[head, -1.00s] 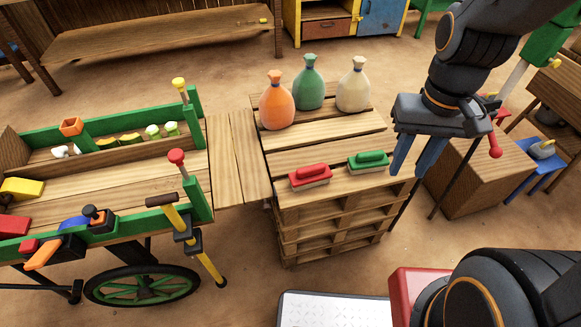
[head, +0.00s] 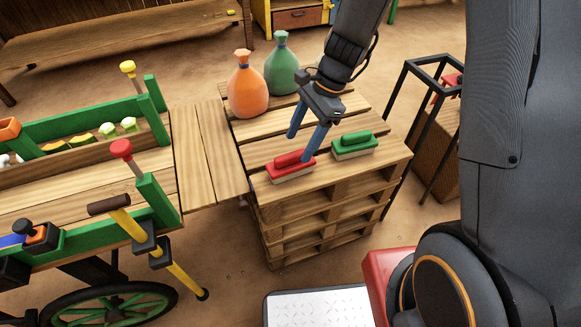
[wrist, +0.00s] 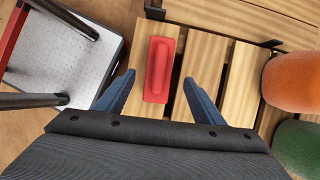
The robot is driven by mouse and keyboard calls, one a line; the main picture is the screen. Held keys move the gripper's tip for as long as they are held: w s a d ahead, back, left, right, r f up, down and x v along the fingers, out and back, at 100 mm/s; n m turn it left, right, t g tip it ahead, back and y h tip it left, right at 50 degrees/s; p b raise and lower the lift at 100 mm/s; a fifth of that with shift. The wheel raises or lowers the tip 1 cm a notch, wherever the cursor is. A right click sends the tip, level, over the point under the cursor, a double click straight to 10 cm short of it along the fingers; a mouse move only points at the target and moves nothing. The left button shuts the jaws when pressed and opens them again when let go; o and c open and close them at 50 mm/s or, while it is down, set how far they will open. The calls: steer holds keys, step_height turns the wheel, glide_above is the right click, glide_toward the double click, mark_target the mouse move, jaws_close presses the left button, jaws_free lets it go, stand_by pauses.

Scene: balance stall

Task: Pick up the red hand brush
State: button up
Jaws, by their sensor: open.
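The red hand brush (head: 290,167) lies on the near left part of the pallet stack's top (head: 346,103) in the head view, its red handle block on a pale bristle base. My gripper (head: 304,141) has its two blue fingers apart and pointing down just above the brush. In the wrist view the red brush (wrist: 159,69) lies between and a little beyond the open fingertips (wrist: 158,78), with nothing held. Whether a finger touches the brush cannot be told.
A green hand brush (head: 353,144) lies close right of the red one. An orange sack (head: 247,86) and a green sack (head: 281,68) stand behind. A wooden cart with a green side rail (head: 88,130) stands at left. A black frame (head: 412,85) stands at right.

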mark_target(294, 153)
steer(key=x, duration=0.6)
steer(key=shift+s+a+f+b, duration=0.2)
steer(key=shift+a+f+b, duration=0.1)
steer(key=shift+b, duration=0.1)
steer(key=c, duration=1.2)
step_height(294, 153, up, 10)
steer(key=shift+r+p, duration=0.1)
steer(key=shift+p, duration=0.7)
